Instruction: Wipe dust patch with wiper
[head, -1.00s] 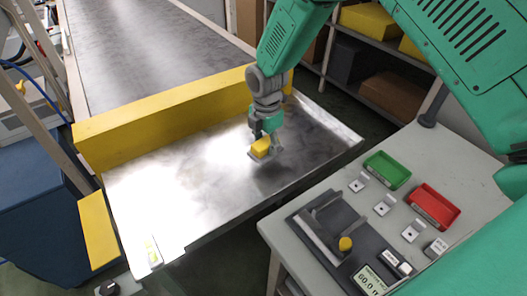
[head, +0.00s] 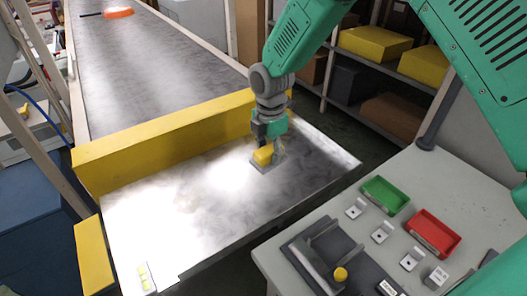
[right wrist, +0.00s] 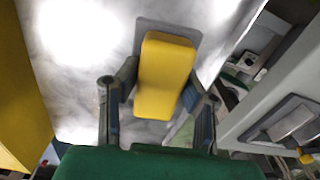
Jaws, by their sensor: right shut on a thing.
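The wiper (head: 264,155) has a yellow block handle on a flat grey pad. My right gripper (head: 270,137) is shut on the yellow handle, with a finger on each side. In the right wrist view the wiper (right wrist: 165,75) lies between the fingers, its pad over the metal plate. The pad is on or just above the plate (head: 230,225); I cannot tell which. Faint grey and brownish smudges (head: 187,203) show on the plate to the left of the wiper, but glare blurs the dust patch's outline. My left gripper is not in view.
A yellow barrier (head: 165,143) stands between the plate and the conveyor belt (head: 150,65). An orange pan (head: 118,12) lies at the belt's far end. The side table at right holds a green tray (head: 384,194), a red tray (head: 433,231) and a grey fixture (head: 325,250).

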